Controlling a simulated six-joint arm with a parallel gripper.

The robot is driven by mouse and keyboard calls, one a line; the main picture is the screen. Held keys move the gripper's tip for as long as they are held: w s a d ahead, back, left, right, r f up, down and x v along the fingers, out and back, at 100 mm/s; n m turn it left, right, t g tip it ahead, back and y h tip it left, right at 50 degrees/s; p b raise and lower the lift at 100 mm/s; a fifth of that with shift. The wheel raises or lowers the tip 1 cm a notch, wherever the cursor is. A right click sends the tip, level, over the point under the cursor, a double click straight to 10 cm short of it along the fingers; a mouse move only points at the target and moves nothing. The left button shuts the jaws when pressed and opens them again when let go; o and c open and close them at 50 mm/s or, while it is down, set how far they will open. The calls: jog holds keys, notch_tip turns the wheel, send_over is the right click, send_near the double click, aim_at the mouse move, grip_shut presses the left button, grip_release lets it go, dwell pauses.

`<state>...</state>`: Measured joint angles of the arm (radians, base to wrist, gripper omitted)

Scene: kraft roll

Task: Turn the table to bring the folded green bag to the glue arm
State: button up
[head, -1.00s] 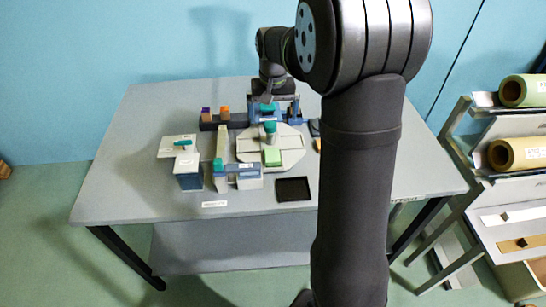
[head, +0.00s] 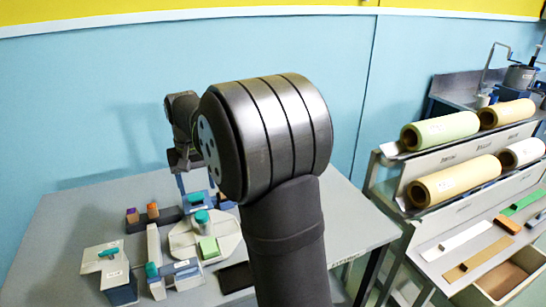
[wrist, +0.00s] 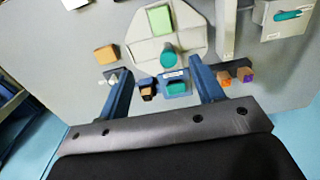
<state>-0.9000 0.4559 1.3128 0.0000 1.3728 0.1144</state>
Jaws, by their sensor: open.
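The folded green bag (head: 208,247) looks like a light green block. It lies on the pale octagonal turntable (head: 226,237), on the side toward the table's front. A teal-topped post (head: 201,217) stands near the turntable's middle. In the wrist view the bag (wrist: 160,20) and turntable (wrist: 197,42) lie beyond my fingers. My gripper (wrist: 160,68) is open and empty, its two blue fingers apart above a blue station with a teal part (wrist: 176,88). Which fixture is the glue arm I cannot tell for sure. In the head view my arm hides the gripper's fingertips.
A blue unit with a teal knob (head: 180,269) stands at the front beside a pale upright bar. A grey box with a teal handle (head: 107,254) is at left. A black tray (head: 235,277) lies front right, partly behind my arm. A rack of paper rolls (head: 455,180) stands right of the table.

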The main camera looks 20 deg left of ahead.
aim_at(201, 214)
jog(key=w+a+n, duration=0.5)
jog(key=a+n, duration=0.1)
jog(key=n, duration=0.3)
jog(key=f, duration=1.6)
jog(key=shift+w+d+f, duration=0.1)
jog(key=shift+d+f, duration=0.15)
jog(key=shift+f, duration=0.15)
grip_shut()
